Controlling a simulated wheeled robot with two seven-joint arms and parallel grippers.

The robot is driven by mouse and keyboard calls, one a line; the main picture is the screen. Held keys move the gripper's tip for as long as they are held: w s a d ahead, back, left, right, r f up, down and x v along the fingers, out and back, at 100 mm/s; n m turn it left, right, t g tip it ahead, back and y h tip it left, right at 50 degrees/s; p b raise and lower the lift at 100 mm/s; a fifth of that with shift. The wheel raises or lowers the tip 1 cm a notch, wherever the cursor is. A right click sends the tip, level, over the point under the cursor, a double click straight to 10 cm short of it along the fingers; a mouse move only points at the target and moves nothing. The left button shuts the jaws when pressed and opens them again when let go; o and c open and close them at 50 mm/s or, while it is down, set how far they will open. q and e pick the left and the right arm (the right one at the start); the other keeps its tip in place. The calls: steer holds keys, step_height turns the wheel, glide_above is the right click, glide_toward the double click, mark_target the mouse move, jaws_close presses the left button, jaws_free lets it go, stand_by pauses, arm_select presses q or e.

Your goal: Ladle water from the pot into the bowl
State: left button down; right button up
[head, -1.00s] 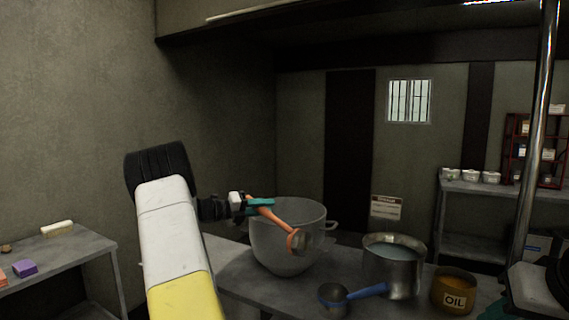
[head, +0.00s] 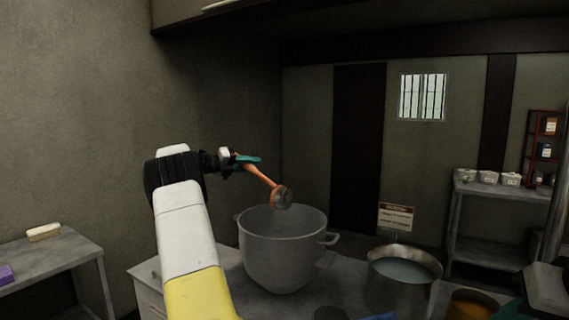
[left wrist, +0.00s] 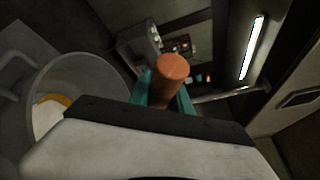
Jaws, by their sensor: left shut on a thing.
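The large grey bowl (head: 275,262) stands on the table, with its handle at right. My left gripper (head: 238,161) is shut on the orange handle of a ladle (head: 262,178) above the bowl's left side. The ladle slants down to the right, and its head hangs above the bowl's opening. I cannot tell whether it holds water. The left wrist view shows the handle end (left wrist: 172,68) between teal fingers. The metal pot (head: 400,290), with pale bluish water, stands right of the bowl, partly cut off below. My right gripper is not in view.
An orange-brown container (head: 468,306) and a dark ladle head (head: 330,313) with a blue handle lie at the bottom edge. A side table (head: 50,262) with a brush stands left. A shelf (head: 500,196) with small containers stands at back right.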

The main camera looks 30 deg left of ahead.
arm_select(q)
steer(key=s+d+r+m+y, duration=0.25)
steer(key=d+r+m, duration=0.4)
steer(key=d, duration=0.35)
steer(key=s+d+f+m+y, duration=0.2)
steer(key=d+f+m+y, duration=0.4)
steer(key=d, duration=0.5)
steer(key=r, duration=0.1)
steer(key=r+m+h, duration=0.1)
steer(key=r, duration=0.1)
steer(key=shift+w+a+r, duration=0.15)
steer(key=shift+a, duration=0.05)
stand_by(0.5)
